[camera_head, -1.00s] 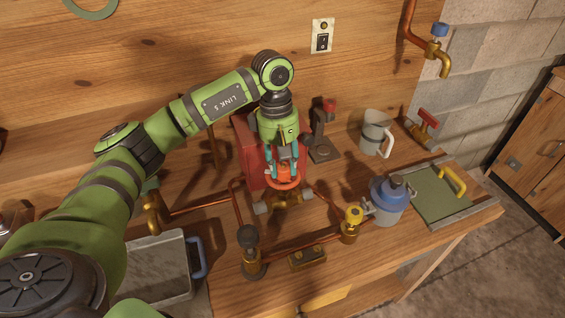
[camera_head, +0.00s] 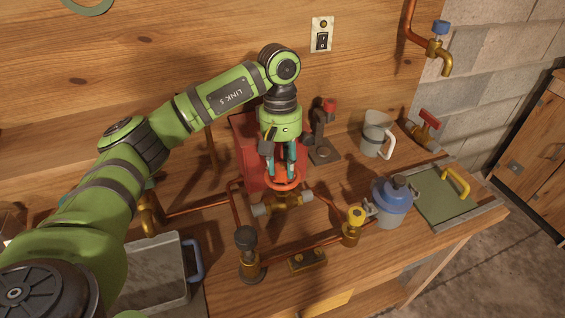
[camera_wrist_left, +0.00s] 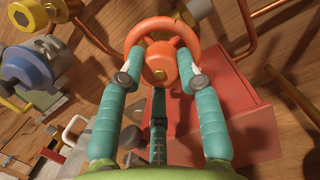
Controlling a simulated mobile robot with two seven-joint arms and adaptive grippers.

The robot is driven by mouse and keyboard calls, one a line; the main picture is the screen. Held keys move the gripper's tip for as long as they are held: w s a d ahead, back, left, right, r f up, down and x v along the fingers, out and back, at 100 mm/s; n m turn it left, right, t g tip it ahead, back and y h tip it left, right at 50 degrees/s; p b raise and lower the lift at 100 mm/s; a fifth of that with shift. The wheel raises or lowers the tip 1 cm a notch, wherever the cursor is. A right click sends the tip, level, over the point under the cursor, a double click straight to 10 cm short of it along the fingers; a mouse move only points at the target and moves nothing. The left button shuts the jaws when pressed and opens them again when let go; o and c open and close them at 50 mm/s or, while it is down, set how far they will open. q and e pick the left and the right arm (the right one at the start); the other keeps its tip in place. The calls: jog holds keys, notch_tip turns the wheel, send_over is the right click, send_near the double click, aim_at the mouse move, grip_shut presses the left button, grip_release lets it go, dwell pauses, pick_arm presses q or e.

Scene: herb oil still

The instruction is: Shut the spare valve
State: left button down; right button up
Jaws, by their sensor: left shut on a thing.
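A brass valve (camera_head: 289,201) with an orange handwheel (camera_head: 283,184) sits on a copper pipe on the bench. My left gripper (camera_head: 281,175) points down from above with its teal fingers on this handwheel. Other valves stand nearby: a black-knobbed one (camera_head: 247,243) and a yellow-knobbed one (camera_head: 354,218). No label shows which is the spare. My right gripper is not in view.
A red box (camera_head: 246,145) stands close behind the wheel. A blue-lidded pot (camera_head: 391,205), a white-handled jug (camera_head: 376,136) and a green tray (camera_head: 437,204) are on the right. A metal pan (camera_head: 155,275) is front left. Copper pipes (camera_head: 205,206) run around the valves.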

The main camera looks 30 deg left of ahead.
pick_arm(q)
jog(key=shift+s+d+f+m+b, duration=0.1)
jog(key=shift+f+m+b, duration=0.3)
jog(key=shift+m, duration=0.3)
jog(key=shift+r+m, duration=0.15)
jog(key=shift+m, duration=0.35)
jog(key=shift+m+y+b, duration=0.3)
jog(key=shift+m+b, duration=0.2)
jog(key=shift+m, duration=0.8)
